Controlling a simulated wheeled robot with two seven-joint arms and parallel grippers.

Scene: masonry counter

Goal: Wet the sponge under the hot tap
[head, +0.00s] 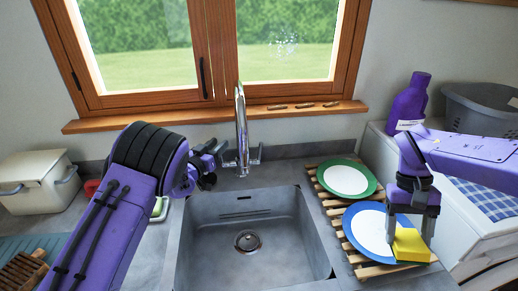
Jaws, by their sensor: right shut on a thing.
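A yellow sponge (411,246) is held in my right gripper (410,232), which points down over the drying rack and is shut on it. The sponge is beside the blue-rimmed plate; I cannot tell whether they touch. The metal tap (241,125) stands behind the grey sink (205,250), with a lever at its right side (258,154). My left gripper (217,163) is just left of the tap's base, where it partly hides the left side. I cannot tell whether it touches the tap or how far its fingers are apart. No water stream is visible.
A wooden rack (333,222) right of the sink holds a green-rimmed plate (347,178) and a blue-rimmed plate (370,230). A purple bottle (409,103) and grey basket (480,108) stand at the right. A white bin (38,180) is at the left. The sink basin is empty.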

